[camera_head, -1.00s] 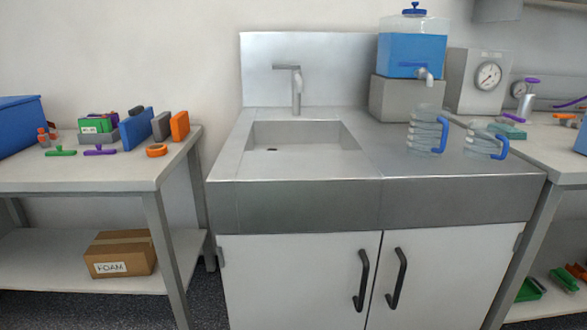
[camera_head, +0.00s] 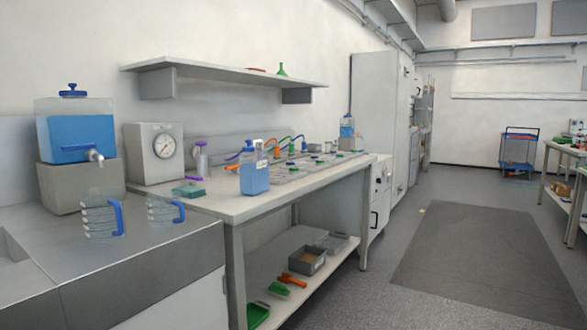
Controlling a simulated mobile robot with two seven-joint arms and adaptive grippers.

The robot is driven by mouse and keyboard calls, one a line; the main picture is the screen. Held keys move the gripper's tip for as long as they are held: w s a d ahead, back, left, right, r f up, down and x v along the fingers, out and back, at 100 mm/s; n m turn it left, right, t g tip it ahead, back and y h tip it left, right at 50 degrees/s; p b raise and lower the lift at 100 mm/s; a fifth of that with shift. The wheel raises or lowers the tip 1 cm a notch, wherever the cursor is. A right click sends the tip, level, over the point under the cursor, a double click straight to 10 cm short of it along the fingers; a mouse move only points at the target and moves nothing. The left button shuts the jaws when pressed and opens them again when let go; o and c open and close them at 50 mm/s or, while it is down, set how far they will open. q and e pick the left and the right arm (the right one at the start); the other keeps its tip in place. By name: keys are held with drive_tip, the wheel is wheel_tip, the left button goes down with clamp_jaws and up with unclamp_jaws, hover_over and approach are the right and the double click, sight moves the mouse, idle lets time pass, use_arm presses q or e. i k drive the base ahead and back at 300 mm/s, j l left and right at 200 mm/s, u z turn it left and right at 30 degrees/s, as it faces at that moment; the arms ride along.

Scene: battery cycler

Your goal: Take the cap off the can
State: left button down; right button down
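A clear container of blue liquid (camera_head: 255,177) with a white top stands upright on the workbench to the right of the sink unit. It may be the can, but I cannot tell for sure. A larger tank of blue liquid (camera_head: 76,138) with a blue cap (camera_head: 72,91) and a tap stands on a grey block at the left. Another small container with blue liquid (camera_head: 346,131) stands far back by the tall cabinet. Neither of my grippers is in view.
Two clear jugs with blue handles, a left one (camera_head: 100,221) and a right one (camera_head: 163,212), stand on the metal counter (camera_head: 150,252). The workbench (camera_head: 232,207) holds a gauge box (camera_head: 150,152) and trays. Open floor with a dark mat (camera_head: 480,255) lies to the right.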

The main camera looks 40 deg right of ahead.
sight(248, 149)
drive_tip(key=z, duration=1.2)
drive_tip(key=i+l, duration=0.2)
drive_tip(key=l, duration=0.15)
drive_tip(key=i+l+u, duration=0.1)
drive_tip(key=i+l, duration=0.25)
drive_tip(key=l, duration=0.3)
drive_tip(key=i+l+u, duration=0.15)
drive_tip(key=l, duration=0.2)
drive_tip(key=i+l, duration=0.2)
drive_tip(key=l, duration=0.15)
drive_tip(key=i+l+u, duration=0.1)
drive_tip(key=l, duration=0.3)
drive_tip(key=i+l, duration=0.2)
drive_tip(key=l, duration=0.15)
drive_tip(key=i+l+u, duration=0.1)
drive_tip(key=l, duration=0.3)
